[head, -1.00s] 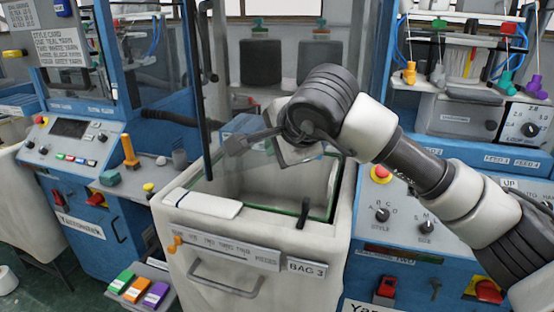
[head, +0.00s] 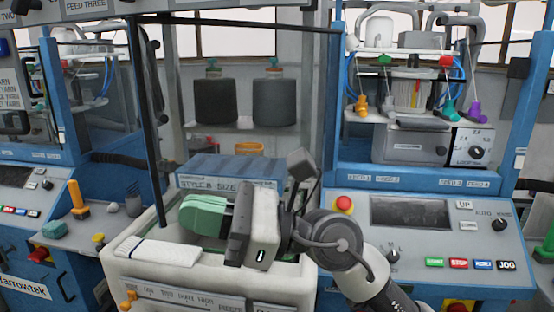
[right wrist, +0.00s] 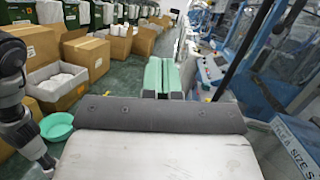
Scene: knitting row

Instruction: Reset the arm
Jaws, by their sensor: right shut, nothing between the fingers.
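My right arm comes in from the lower right in the head view. Its right gripper (head: 200,208) has pale green fingers that point left, and they are shut with nothing between them. It hovers above the white bin (head: 220,290) at the front of the middle machine. The same green fingers show side by side in the right wrist view (right wrist: 164,76). My left gripper is in neither view. The arm hides part of the bin's opening and the panel beside it.
A folded white cloth (head: 158,252) lies on the bin's left rim. A blue box marked STYLE (head: 230,170) stands behind the gripper. A control panel (head: 410,212) is at the right. Cardboard boxes (right wrist: 85,62) and a green bowl (right wrist: 57,126) are on the floor.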

